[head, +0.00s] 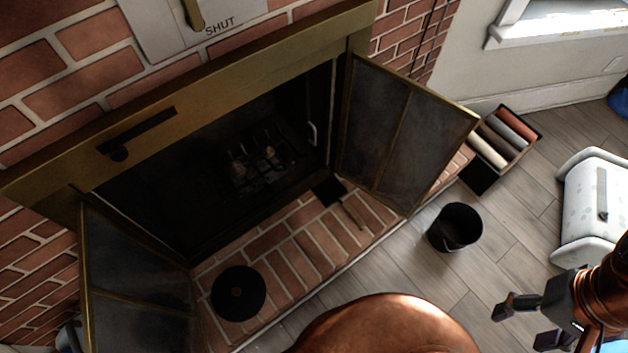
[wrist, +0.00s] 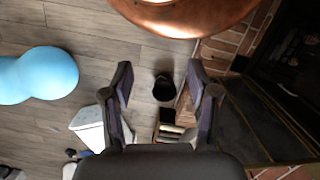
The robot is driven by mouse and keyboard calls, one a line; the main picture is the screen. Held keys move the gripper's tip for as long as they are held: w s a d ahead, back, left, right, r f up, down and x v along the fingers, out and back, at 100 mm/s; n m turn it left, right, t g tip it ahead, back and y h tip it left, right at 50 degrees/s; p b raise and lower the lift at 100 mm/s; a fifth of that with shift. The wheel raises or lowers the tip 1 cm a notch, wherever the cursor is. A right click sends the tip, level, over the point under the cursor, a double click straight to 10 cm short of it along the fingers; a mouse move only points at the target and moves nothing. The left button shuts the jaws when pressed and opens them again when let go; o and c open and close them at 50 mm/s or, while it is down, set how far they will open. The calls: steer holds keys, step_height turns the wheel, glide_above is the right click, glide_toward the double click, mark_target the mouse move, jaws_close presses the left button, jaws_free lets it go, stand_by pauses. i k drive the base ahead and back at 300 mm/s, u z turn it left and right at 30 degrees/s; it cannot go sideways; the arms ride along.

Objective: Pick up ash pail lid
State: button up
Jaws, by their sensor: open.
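The ash pail lid is most likely the round, flat black disc (head: 238,293) lying on the brick hearth at the lower left in the head view, with a small knob at its centre. A black open pail (head: 454,228) stands on the wooden floor to the right of the hearth; it also shows in the wrist view (wrist: 164,87). My gripper (head: 520,324) is at the lower right in the head view, far from the disc. In the wrist view its two fingers (wrist: 160,90) are apart with nothing held between them. The disc is not seen in the wrist view.
The fireplace's glass doors (head: 410,135) stand open on both sides of the hearth (head: 290,245). A small shovel (head: 340,200) lies on the bricks. A box of rolls (head: 500,145) and a white bin-like object (head: 590,210) stand at the right. Floor between pail and white object is clear.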

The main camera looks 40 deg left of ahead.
mark_target(238, 293)
steer(key=u, duration=3)
steer(key=k, duration=0.6)
steer(key=u, duration=1.85)
